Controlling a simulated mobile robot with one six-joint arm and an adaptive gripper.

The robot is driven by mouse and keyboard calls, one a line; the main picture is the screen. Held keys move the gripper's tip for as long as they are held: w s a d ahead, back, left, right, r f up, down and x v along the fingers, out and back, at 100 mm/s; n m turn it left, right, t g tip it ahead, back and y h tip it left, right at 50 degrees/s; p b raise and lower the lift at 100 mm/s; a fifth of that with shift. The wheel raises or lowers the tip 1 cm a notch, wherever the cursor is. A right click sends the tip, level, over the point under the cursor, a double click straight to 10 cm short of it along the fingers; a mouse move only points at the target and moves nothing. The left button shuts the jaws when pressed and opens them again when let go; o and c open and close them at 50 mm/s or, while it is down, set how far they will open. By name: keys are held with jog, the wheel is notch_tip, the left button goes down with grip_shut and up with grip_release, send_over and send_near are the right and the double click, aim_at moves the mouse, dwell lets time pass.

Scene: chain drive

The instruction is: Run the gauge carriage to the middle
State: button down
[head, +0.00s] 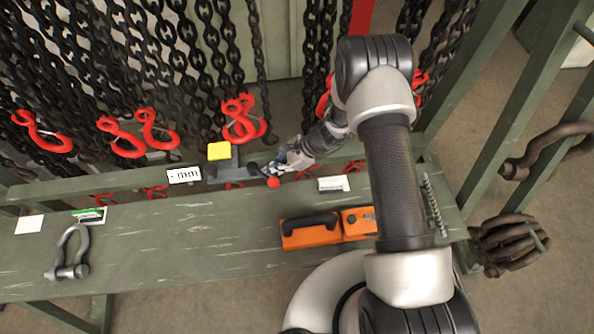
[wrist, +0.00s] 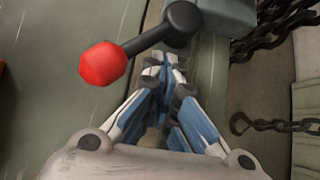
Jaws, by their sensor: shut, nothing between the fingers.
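A grey unit with a yellow block (head: 219,151) on top sits at the back edge of the green bench, left of my gripper. I cannot tell for sure whether it is the gauge carriage. A dark crank arm (wrist: 150,40) with a red knob (wrist: 103,64) sticks out from a round hub beside a grey housing (wrist: 228,14). The red knob (head: 273,182) also shows in the head view. My gripper (head: 274,168) is shut and empty, close beside the crank. In the wrist view its fingertips (wrist: 165,64) are just below the hub, right of the knob; contact is unclear.
A white "mm" label (head: 184,175) stands left of the grey unit. Black chains with red hooks (head: 240,120) hang behind. An orange tool case (head: 312,230) lies on the bench and a grey shackle (head: 70,255) at left. The bench between them is clear.

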jog(key=shift+s+a, duration=0.2)
jog(key=shift+a, duration=0.75)
jog(key=shift+s+a, duration=0.15)
jog(key=shift+a, duration=0.75)
jog(key=shift+d, duration=0.1)
jog(key=p, duration=0.2)
send_near(260, 173)
jog(key=d, duration=0.2)
jog(key=w+d, duration=0.1)
jog(key=d, duration=0.1)
jog(key=shift+d+r, duration=0.1)
jog(key=shift+r, duration=0.05)
